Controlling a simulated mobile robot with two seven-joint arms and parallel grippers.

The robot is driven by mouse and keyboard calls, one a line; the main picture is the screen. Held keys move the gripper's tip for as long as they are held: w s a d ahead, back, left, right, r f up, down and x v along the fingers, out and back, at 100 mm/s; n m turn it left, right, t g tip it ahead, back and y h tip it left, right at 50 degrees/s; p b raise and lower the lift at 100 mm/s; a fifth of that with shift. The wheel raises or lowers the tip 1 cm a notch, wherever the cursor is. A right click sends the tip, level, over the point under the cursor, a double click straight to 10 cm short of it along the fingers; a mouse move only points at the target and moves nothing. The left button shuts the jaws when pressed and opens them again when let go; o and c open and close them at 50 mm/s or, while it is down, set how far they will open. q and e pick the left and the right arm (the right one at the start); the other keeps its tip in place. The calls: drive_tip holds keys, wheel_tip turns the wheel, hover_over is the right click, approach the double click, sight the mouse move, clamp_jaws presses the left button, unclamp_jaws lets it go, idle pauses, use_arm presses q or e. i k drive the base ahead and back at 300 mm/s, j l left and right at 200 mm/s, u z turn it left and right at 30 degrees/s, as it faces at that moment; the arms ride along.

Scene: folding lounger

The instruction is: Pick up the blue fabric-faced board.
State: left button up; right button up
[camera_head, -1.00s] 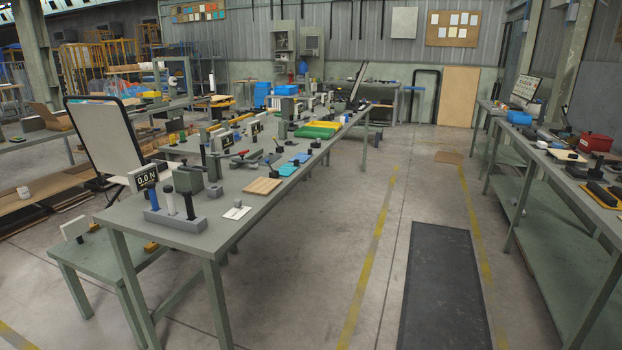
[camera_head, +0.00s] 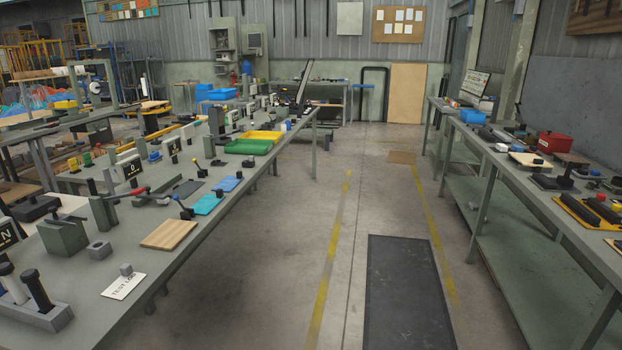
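Two small flat boards lie on the long grey-green table (camera_head: 190,262) at left, each with a dark knob or clamp part beside or on it. The farther one is a blue board (camera_head: 227,185). The nearer one is a lighter cyan board (camera_head: 207,205). The fabric facing is too small to make out on either. Neither of my grippers shows in the head view.
A wooden board (camera_head: 169,235), a test-load card (camera_head: 123,286) and a grey stand with black-topped posts (camera_head: 40,314) lie nearer on the table. Yellow (camera_head: 263,136) and green (camera_head: 248,147) trays stand farther back. A dark floor mat (camera_head: 410,290) lies in the open aisle. A right bench (camera_head: 520,185) borders it.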

sight(228, 184)
drive_tip(key=i+u, duration=0.1)
drive_tip(key=i, duration=0.55)
drive_tip(key=i+l+u, duration=0.1)
drive_tip(key=i, duration=0.5)
drive_tip(key=i+l+u, duration=0.1)
drive_tip(key=i+u, duration=0.35)
drive_tip(key=i+l+u, duration=0.2)
drive_tip(key=u, duration=0.25)
drive_tip(key=i+l+u, duration=0.25)
drive_tip(key=u, duration=0.2)
drive_tip(key=i+l+u, duration=0.15)
drive_tip(key=l+u, duration=0.3)
